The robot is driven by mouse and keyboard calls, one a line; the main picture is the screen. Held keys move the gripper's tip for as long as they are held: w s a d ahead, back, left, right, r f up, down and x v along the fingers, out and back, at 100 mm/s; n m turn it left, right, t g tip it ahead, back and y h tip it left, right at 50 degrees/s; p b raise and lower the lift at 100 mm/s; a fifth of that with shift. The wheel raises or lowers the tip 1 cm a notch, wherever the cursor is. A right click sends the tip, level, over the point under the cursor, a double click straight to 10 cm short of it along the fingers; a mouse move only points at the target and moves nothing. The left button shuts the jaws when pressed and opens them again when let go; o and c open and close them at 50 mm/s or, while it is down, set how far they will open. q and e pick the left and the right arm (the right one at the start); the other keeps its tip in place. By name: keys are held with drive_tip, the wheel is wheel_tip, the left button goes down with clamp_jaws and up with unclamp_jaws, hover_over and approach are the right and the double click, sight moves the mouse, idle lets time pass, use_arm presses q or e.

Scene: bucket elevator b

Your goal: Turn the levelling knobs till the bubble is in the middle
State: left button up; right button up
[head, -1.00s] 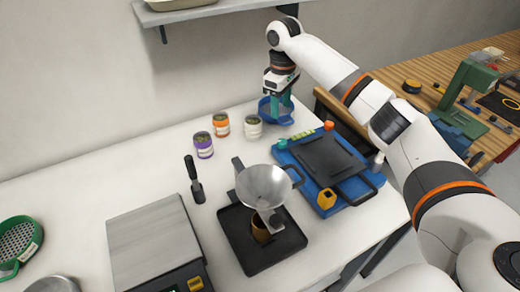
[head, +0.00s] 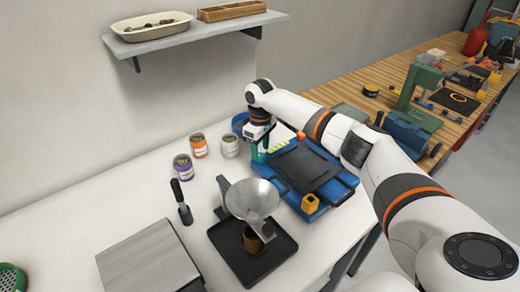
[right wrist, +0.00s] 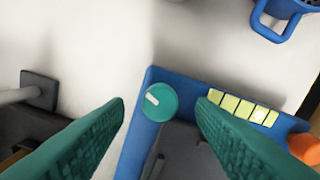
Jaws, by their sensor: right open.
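The blue levelling base (head: 343,192) carries a dark plate (head: 305,165) on the white bench. My right gripper (head: 259,152) points down over its back left corner. In the right wrist view the teal knob (right wrist: 158,101) with a white mark lies between the two open fingertips, with a gap each side; the fingers appear not to touch it. The yellow-green bubble vial (right wrist: 240,109) runs along the base's edge; a small pale spot, likely the bubble, sits toward the orange knob (right wrist: 304,147). A yellow knob (head: 310,203) is at the front. My left gripper is out of view.
A blue cup (head: 238,122) stands behind the gripper. Several labelled jars (head: 199,145) stand to the left. A funnel on a stand (head: 252,200) over a black tray (head: 226,240) is in front. A shelf (head: 195,38) hangs on the wall above.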

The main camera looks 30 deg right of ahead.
drive_tip(key=shift+f, duration=1)
drive_tip(key=c, duration=1)
drive_tip(key=shift+o, duration=0.2)
drive_tip(key=shift+r+n, duration=0.1)
drive_tip(key=shift+n, duration=0.2)
